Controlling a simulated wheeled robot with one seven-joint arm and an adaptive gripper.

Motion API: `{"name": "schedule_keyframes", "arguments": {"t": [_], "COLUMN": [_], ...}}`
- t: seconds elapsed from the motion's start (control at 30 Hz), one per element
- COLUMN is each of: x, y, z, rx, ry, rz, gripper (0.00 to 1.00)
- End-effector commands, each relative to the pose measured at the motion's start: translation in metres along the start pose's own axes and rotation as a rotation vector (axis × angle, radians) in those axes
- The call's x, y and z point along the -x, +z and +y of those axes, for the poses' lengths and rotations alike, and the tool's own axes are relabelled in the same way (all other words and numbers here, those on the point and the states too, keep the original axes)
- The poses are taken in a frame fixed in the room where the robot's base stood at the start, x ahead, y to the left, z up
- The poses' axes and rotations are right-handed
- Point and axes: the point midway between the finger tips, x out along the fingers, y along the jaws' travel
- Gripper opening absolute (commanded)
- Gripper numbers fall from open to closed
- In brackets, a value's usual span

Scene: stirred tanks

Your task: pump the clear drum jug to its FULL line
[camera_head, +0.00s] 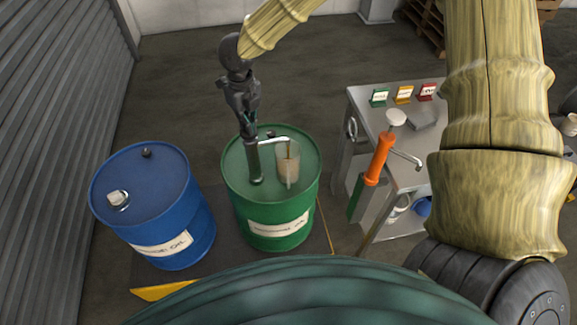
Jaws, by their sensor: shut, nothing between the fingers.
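The clear jug (287,166) stands on top of the green drum (272,212), toward the right of its lid. It looks pale brownish; its FULL line and liquid level are too small to read. A dark hand pump (254,163) stands upright in the drum lid, left of the jug. Its light spout (274,140) reaches right, over the jug's top. My gripper (246,125) is shut and empty at the top of the pump, pointing down. It hides the pump's handle, and I cannot tell whether it touches it.
A blue drum (175,208) stands close on the left. An orange pump (379,158) stands at the bench's near side. The floor behind the drums is clear.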

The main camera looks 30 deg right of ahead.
Motion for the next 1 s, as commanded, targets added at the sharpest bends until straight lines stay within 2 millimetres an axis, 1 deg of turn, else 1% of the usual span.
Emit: {"name": "schedule_keyframes", "arguments": {"t": [0.3, 0.43, 1.0], "x": [-0.009, -0.006, 0.031], "y": [-0.001, -0.001, -0.001], "z": [0.000, 0.000, 0.000], "rx": [0.000, 0.000, 0.000], "ry": [0.000, 0.000, 0.001], "rz": [0.002, 0.002, 0.001], "gripper": [0.00, 0.00, 0.00]}}
